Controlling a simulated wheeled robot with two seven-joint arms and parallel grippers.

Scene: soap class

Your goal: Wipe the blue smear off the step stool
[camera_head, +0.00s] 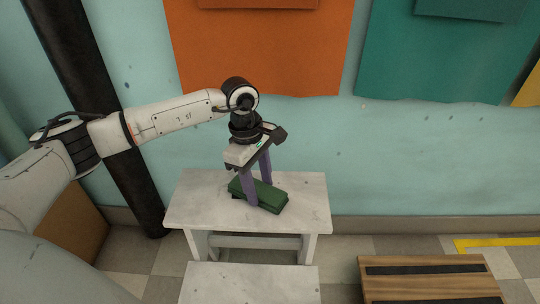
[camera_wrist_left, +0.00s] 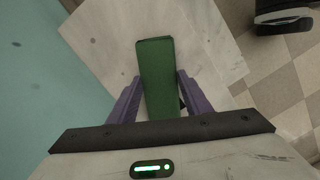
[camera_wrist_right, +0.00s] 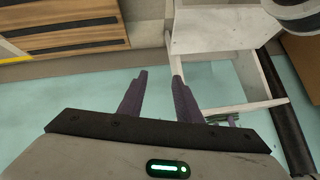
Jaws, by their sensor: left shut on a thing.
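The pale, whitish step stool (camera_head: 305,205) stands against the wall, with a lower step (camera_head: 250,285) in front. My left gripper (camera_head: 257,194) points down over the top step, its purple fingers shut on a dark green block (camera_head: 270,197). The block lies at or very near the top surface; it also shows between the fingers in the left wrist view (camera_wrist_left: 157,75). I cannot make out a blue smear; the block and fingers hide part of the top. My right gripper (camera_wrist_right: 158,75) is open and empty, and shows only in its own wrist view.
A wooden slatted crate (camera_head: 430,275) stands on the floor to the right. A dark pillar (camera_head: 110,125) rises at the left, beside a brown box (camera_head: 75,235). Orange (camera_head: 260,50) and teal (camera_head: 435,60) panels hang on the wall behind. Tiled floor is clear between stool and crate.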

